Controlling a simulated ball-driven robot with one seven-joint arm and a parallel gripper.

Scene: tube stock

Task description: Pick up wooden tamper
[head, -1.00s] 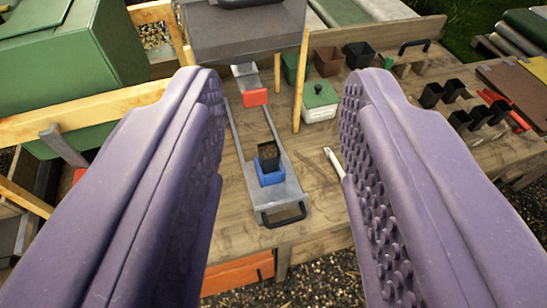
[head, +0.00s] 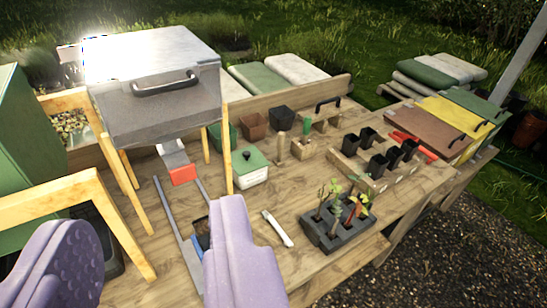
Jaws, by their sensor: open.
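My gripper (head: 150,222) is open and empty, its two purple padded fingers spread wide at the lower left, in front of the bench. Small pale wooden pieces stand towards the back middle of the bench: an upright peg-like piece (head: 281,148) and a low block (head: 301,149) beside it. One of these may be the wooden tamper; they are too small to tell for sure. Both stand apart from my gripper, beyond and to the right of its right finger. That finger hides part of the metal slide and the dark pot (head: 201,232).
A grey box with a handle (head: 150,92) stands on wooden legs at the back left. A green-lidded tub (head: 250,168), a white-handled tool (head: 277,228), a black seedling tray (head: 347,238) and a wooden rack of black pots (head: 372,180) occupy the bench. Bare wood lies between them.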

